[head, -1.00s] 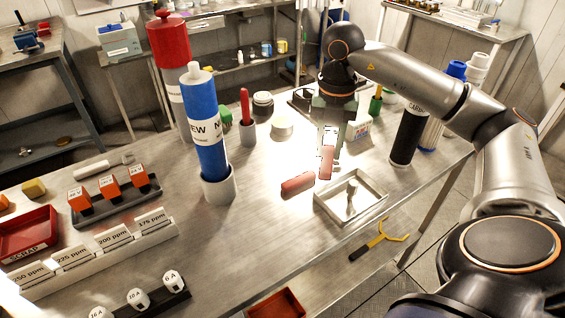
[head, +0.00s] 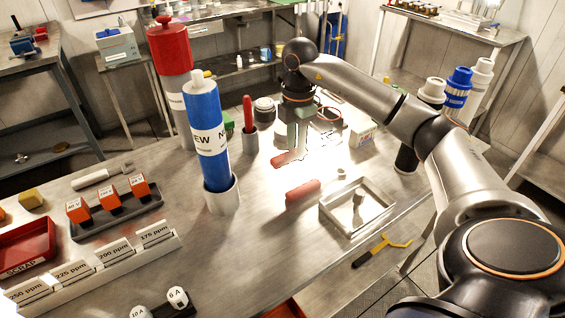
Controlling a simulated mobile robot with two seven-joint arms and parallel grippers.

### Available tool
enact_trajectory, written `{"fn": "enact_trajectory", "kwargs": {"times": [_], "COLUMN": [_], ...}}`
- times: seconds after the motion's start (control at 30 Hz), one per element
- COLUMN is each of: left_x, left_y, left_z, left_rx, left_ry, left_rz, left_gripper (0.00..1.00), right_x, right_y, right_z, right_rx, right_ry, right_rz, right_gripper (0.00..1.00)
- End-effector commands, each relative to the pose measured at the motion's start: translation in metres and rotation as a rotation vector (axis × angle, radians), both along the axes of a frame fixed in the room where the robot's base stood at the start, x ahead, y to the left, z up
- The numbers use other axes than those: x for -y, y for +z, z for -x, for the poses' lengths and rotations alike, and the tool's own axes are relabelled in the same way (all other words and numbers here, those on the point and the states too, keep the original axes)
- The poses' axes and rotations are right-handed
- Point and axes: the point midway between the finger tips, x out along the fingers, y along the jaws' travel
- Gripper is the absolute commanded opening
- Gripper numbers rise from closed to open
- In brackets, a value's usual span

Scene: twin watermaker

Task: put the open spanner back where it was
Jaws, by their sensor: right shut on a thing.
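My right gripper (head: 296,130) points down over the back middle of the bench. It is shut on a red-handled tool (head: 287,158), which I take to be the open spanner; glare and the fingers hide its head. I cannot tell whether the tool touches the bench. Another red-handled piece (head: 302,190) lies on the bench just in front of it. My left gripper is not in view.
A blue cartridge (head: 207,140) and a grey cup with a red-handled tool (head: 248,125) stand to the left. A yellow forked tool (head: 385,248) is by the front edge.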

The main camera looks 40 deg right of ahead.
Motion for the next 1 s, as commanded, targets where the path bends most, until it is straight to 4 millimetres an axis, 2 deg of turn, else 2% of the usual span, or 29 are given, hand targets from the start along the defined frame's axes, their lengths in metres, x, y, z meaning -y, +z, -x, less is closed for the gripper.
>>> {"fn": "enact_trajectory", "kwargs": {"times": [0.1,0.2,0.43,0.63,1.0], "left_x": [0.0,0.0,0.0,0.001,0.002], "left_y": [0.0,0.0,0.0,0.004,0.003], "left_z": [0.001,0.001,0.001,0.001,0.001], "left_rx": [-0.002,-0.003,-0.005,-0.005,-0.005], "left_ry": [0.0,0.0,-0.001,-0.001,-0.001], "left_rz": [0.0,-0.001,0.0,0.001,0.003], "left_gripper": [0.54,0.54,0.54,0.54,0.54], "right_x": [-0.007,-0.01,-0.015,-0.015,-0.015], "right_y": [-0.022,-0.032,-0.045,-0.074,-0.08], "right_z": [-0.015,-0.023,-0.032,-0.033,-0.033], "right_rx": [-0.004,-0.003,-0.003,-0.005,-0.002], "right_ry": [-0.001,0.0,0.0,0.0,0.0], "right_rz": [-0.001,0.0,0.001,0.0,0.001], "right_gripper": [0.0,0.0,0.0,0.0,0.0]}}
